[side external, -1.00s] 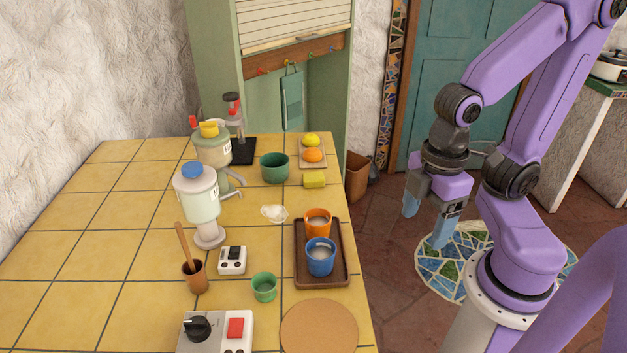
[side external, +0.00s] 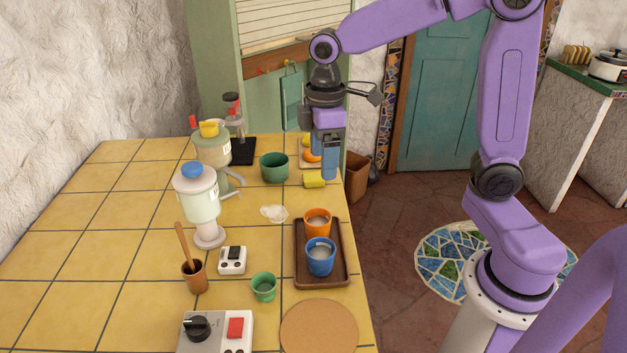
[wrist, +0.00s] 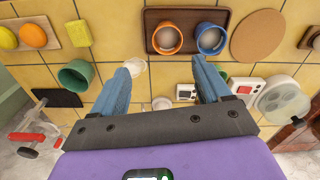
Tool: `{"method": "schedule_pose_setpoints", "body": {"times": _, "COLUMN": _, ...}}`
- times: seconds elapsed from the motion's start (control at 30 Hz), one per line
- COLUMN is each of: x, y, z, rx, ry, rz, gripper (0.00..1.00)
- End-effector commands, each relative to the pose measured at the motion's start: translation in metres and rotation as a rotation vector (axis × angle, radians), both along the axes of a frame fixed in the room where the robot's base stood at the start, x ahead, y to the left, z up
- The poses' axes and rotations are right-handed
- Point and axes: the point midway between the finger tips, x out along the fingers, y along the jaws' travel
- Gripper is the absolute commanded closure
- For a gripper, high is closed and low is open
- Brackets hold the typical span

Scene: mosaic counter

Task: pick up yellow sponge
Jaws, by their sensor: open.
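The yellow sponge (side external: 314,181) is a small block on the tiled counter, near its right edge, just in front of the board with fruit. It also shows in the wrist view (wrist: 78,34), up and left of both fingers. My gripper (side external: 329,172) hangs with its blue fingers pointing down, beside and seemingly above the sponge, at its right end in the side view. In the wrist view, my gripper (wrist: 161,68) is open with nothing between its fingertips but counter and small items below. In the side view, one finger hides part of the fruit board behind.
A small board (wrist: 54,36) carries an orange fruit (wrist: 32,35) and a yellow fruit (wrist: 8,38) beside the sponge. A green bowl (side external: 273,167) stands to its left. A brown tray (side external: 300,276) holds an orange cup (side external: 317,220) and a blue cup (side external: 321,257).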

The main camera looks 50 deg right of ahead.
Motion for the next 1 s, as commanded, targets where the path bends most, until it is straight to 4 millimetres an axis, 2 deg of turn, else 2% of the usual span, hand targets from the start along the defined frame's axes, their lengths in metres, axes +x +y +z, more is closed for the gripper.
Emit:
{"method": "schedule_pose_setpoints", "body": {"times": 0.03, "x": 0.019, "y": -0.008, "z": 0.000, "rx": -0.001, "ry": 0.001, "rz": -0.018, "gripper": 0.23}}
{"method": "schedule_pose_setpoints", "body": {"times": 0.2, "x": 0.075, "y": -0.042, "z": 0.002, "rx": -0.005, "ry": 0.007, "rz": -0.055, "gripper": 0.23}}
{"method": "schedule_pose_setpoints", "body": {"times": 0.4, "x": 0.123, "y": -0.091, "z": 0.000, "rx": -0.006, "ry": 0.009, "rz": -0.092, "gripper": 0.23}}
{"method": "schedule_pose_setpoints", "body": {"times": 0.6, "x": 0.143, "y": -0.121, "z": -0.001, "rx": -0.006, "ry": 0.012, "rz": -0.108, "gripper": 0.23}}
{"method": "schedule_pose_setpoints", "body": {"times": 0.73, "x": 0.145, "y": -0.125, "z": -0.008, "rx": -0.006, "ry": 0.014, "rz": -0.109, "gripper": 0.23}}
{"method": "schedule_pose_setpoints", "body": {"times": 1.0, "x": 0.143, "y": -0.125, "z": -0.054, "rx": -0.006, "ry": 0.018, "rz": -0.109, "gripper": 0.23}}
